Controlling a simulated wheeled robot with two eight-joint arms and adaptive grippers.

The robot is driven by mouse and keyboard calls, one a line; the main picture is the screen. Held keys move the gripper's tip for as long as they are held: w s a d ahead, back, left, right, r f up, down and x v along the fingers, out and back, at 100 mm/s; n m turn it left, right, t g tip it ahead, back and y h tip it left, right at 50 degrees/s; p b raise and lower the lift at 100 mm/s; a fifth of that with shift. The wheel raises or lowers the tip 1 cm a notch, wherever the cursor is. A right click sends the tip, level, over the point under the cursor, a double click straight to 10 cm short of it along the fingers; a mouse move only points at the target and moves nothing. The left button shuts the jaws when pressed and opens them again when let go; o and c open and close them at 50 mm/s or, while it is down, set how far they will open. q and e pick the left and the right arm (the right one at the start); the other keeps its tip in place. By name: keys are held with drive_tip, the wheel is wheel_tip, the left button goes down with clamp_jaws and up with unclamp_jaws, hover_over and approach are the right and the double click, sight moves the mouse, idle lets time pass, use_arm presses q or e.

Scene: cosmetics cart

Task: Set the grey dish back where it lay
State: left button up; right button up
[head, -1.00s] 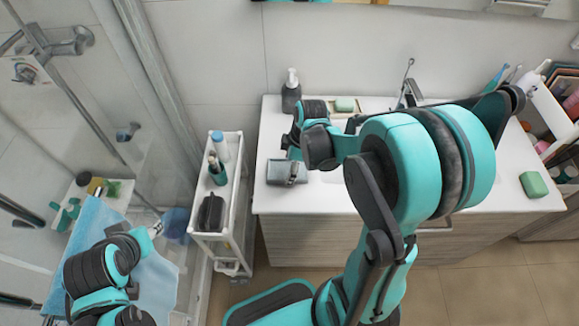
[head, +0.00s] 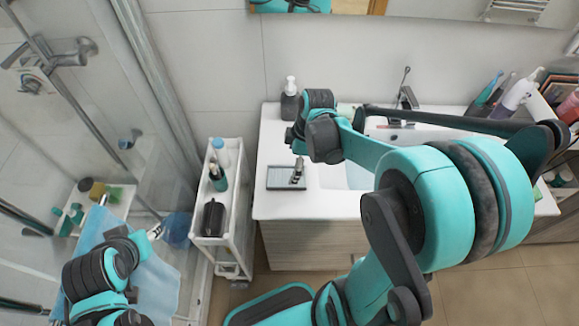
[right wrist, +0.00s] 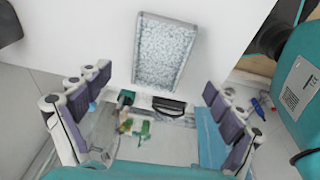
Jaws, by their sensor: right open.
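The grey dish (head: 280,178) is rectangular and lies flat near the front left of the white counter. It also shows in the right wrist view (right wrist: 165,50), with a speckled grey inside and a darker rim. My right gripper (head: 298,172) is above the dish's right part in the head view. In the right wrist view my right gripper (right wrist: 155,100) has its fingers wide apart, with nothing between them and the dish outside them. My left gripper (head: 154,232) is at the lower left by a blue towel; its jaws are too small to read.
A white cart (head: 222,243) with bottles and a black item stands left of the counter (head: 290,209). A dark soap pump (head: 290,103) stands behind my right wrist. The basin and tap (head: 407,98) are to the right. My right arm hides part of the counter.

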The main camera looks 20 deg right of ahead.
drive_tip(key=s+a+r+m+t+h, duration=0.1)
drive_tip(key=s+a+r+m+t, duration=0.1)
drive_tip(key=s+r+m, duration=0.2)
drive_tip(key=s+a+r+m+t+p, duration=0.1)
drive_tip(key=s+a+r+m+t, duration=0.2)
drive_tip(key=r+m, duration=0.3)
drive_tip(key=s+m, duration=0.1)
drive_tip(key=m, duration=0.1)
drive_tip(key=shift+s+a+m+t+h, duration=0.2)
drive_tip(key=shift+a+m+t+h, duration=0.1)
drive_tip(key=shift+m+h, duration=0.1)
